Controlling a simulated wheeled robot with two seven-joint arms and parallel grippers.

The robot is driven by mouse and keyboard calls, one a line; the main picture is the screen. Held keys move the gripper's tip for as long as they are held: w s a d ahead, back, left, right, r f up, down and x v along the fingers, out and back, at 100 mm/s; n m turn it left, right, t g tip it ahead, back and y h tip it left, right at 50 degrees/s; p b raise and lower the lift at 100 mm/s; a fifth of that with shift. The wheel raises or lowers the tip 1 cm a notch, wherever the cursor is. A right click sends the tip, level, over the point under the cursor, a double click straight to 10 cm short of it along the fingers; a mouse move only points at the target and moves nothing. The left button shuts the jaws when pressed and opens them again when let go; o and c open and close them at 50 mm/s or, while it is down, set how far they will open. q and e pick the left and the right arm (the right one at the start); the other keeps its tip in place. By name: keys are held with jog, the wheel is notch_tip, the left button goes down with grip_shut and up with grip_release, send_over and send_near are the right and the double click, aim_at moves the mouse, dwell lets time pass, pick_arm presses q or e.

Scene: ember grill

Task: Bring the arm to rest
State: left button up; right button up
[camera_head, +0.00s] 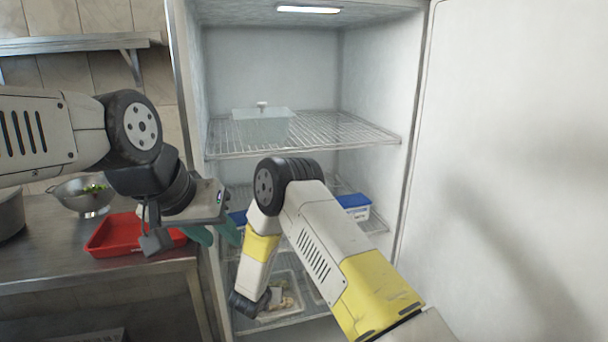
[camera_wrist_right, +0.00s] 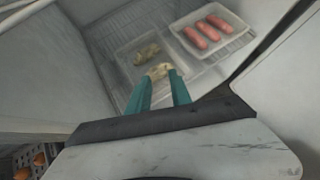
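My left arm comes in from the left in the head view. Its gripper (camera_head: 222,236) has teal fingers that look spread apart, in front of the fridge's left edge, with nothing seen between them. My right arm (camera_head: 315,235) reaches up from the lower right, bends, and hangs down in front of the open fridge. In the head view its fingers are hidden. In the right wrist view the right gripper (camera_wrist_right: 161,77) is open, its two teal fingers apart and empty, over a tray of pale food (camera_wrist_right: 147,58) on a wire shelf.
A fridge shelf (camera_head: 360,134) holds a clear lidded box (camera_head: 263,125). A blue-lidded box (camera_head: 354,207) is on the shelf below. A tray of sausages (camera_wrist_right: 212,32) shows in the wrist view. A red tray (camera_head: 112,237) and a colander (camera_head: 84,196) stand on the counter.

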jog(key=s+d+r+m+g+h, duration=0.2)
jog(key=d+r+m, duration=0.6)
jog(key=d+r, duration=0.45)
jog(key=s+d+r+m+g+h, duration=0.2)
jog(key=d+r+m, duration=0.6)
jog(key=r, duration=0.7)
jog(key=s+d+r+m+y, duration=0.1)
jog(key=s+r+m+y, duration=0.1)
jog(key=s+r+m, duration=0.3)
jog(key=s+d+r+m+y, duration=0.2)
jog(key=s+r+m, duration=0.3)
jog(key=s, duration=0.7)
jog(key=s+d+r+m+y, duration=0.1)
jog(key=s+r+m+y, duration=0.3)
jog(key=s+r+m, duration=0.2)
jog(key=s+m, duration=0.2)
jog(key=s, duration=0.1)
jog(key=shift+d+t, duration=0.15)
jog(key=shift+t, duration=0.15)
